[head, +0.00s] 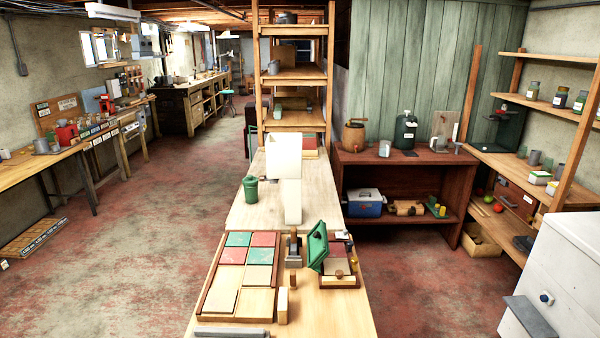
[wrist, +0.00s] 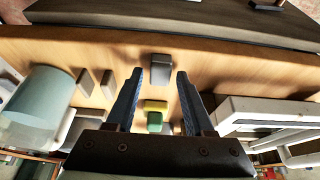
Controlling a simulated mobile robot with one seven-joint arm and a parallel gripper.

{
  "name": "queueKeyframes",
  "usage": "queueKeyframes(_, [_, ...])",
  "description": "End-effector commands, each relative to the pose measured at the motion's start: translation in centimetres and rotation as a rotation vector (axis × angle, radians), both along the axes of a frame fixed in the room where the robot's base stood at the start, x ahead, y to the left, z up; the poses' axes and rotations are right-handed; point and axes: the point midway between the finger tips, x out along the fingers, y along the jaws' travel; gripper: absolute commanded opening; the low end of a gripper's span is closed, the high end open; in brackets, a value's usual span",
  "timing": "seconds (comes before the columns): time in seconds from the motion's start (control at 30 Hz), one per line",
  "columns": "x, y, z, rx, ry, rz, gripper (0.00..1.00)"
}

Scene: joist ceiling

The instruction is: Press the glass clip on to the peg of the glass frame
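My gripper (wrist: 160,73) is open in the wrist view, with two dark blue fingers apart. A small dark grey block (wrist: 160,65) shows between the fingertips, with a gap on each side. I cannot tell its distance or whether it is the glass clip. In the head view, a green frame (head: 318,247) stands tilted beside a small wooden tray (head: 340,282) on the near bench. I cannot tell whether it is the glass frame, and I make out no peg. My gripper is not recognisable in the head view.
A tray of coloured tiles (head: 208,282) lies left of the green frame. A green cup (head: 250,189) stands farther back.

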Motion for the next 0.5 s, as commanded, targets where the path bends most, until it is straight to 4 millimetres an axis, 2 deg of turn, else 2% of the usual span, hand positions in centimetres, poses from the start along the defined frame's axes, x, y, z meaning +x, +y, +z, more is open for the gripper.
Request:
queueKeyframes(0.03, [-0.01,0.0,0.0,0.0,0.0,0.0,0.42])
queueKeyframes(0.27, [-0.01,0.0,-0.02,0.0,0.0,0.0,0.01])
queueKeyframes(0.5, [-0.02,0.0,-0.01,0.0,0.0,0.0,0.0])
